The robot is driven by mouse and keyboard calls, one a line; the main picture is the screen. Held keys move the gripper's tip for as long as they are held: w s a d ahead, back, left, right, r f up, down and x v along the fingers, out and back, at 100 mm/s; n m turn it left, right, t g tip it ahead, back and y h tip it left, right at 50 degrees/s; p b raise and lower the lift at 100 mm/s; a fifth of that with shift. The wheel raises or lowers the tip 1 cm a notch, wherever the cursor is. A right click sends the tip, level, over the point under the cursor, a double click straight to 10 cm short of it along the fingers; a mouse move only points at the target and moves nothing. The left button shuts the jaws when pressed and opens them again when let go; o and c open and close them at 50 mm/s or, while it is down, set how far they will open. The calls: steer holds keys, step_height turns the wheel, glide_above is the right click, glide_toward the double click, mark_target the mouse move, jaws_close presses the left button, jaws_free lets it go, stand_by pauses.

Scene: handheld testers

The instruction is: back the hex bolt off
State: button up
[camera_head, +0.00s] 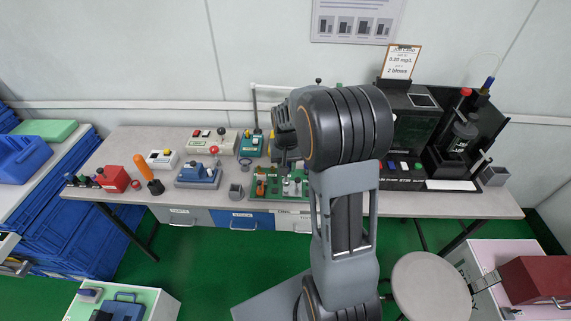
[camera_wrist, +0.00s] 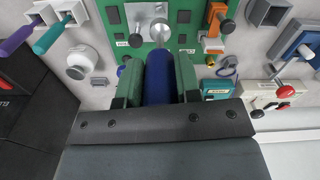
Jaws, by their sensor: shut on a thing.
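My gripper (camera_wrist: 158,76) is shut on a blue cylindrical handle (camera_wrist: 158,88) between its two green fingers. The handle points at the green board, and its far end is close to a shiny round metal head (camera_wrist: 160,32); I cannot tell whether they touch. The green board (camera_wrist: 185,14) carries several metal heads and orange parts. I cannot tell which head is the hex bolt. In the head view the green board (camera_head: 262,198) lies on the grey table, and my gripper (camera_head: 285,158) is above it, partly hidden by my arm.
A blue-grey device (camera_head: 198,176), an orange-handled tool (camera_head: 146,170) and a small grey cup (camera_head: 236,192) stand left of the board. A black apparatus (camera_head: 455,145) stands at the right. The table's front left (camera_head: 195,198) has some bare room.

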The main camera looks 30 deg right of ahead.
mark_target(287, 181)
steer(key=shift+f+b, duration=0.95)
steer(key=shift+f, duration=0.65)
steer(key=shift+f+b, duration=0.7)
steer(key=shift+f, duration=0.3)
steer(key=n, duration=0.6)
steer(key=n, duration=0.6)
steer(key=shift+d+p, duration=0.1)
steer(key=shift+p, duration=0.3)
